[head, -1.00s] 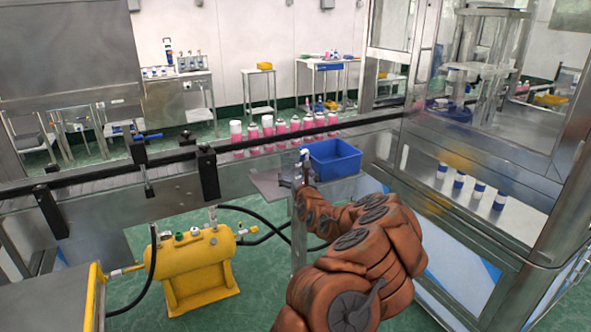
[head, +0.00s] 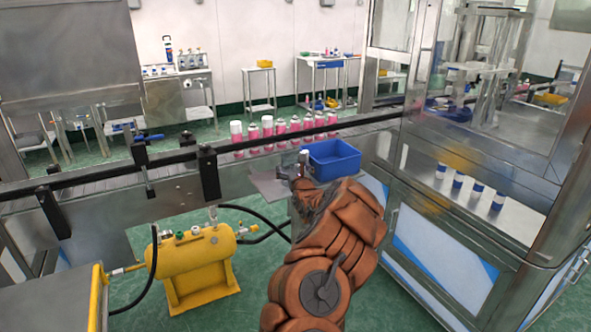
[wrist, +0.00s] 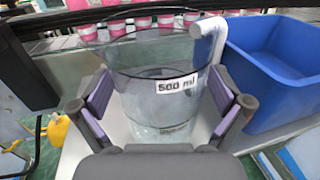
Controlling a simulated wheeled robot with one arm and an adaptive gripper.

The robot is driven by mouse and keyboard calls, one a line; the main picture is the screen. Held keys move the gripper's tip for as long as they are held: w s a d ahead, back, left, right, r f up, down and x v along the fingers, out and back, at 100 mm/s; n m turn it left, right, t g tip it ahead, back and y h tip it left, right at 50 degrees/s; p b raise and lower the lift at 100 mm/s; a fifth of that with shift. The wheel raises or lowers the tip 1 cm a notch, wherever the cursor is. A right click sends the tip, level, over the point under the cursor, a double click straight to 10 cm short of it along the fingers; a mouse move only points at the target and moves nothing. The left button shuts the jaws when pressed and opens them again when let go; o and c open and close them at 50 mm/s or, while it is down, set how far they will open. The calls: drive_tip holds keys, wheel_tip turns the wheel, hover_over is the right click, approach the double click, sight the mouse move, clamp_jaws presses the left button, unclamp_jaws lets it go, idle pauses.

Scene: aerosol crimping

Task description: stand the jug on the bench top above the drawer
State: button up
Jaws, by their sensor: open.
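The jug (wrist: 150,115) is a clear beaker-like vessel with a "500 ml" label and a pale handle at its right. It stands upright on a pale surface in the wrist view. My gripper (wrist: 161,108) is open, with one purple-padded finger on each side of the jug. I cannot tell whether either pad touches it. In the head view my arm hides most of the jug and the gripper. I cannot make out the drawer.
A blue bin (head: 334,161) stands close on the jug's right; it also fills the right of the wrist view (wrist: 275,85). Several pink cans (head: 267,127) line the conveyor behind. A yellow tank (head: 196,262) with black hoses stands at the left.

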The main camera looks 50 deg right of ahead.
drive_tip(key=shift+w, duration=0.1)
drive_tip(key=c, duration=1.1)
drive_tip(key=shift+r, duration=0.1)
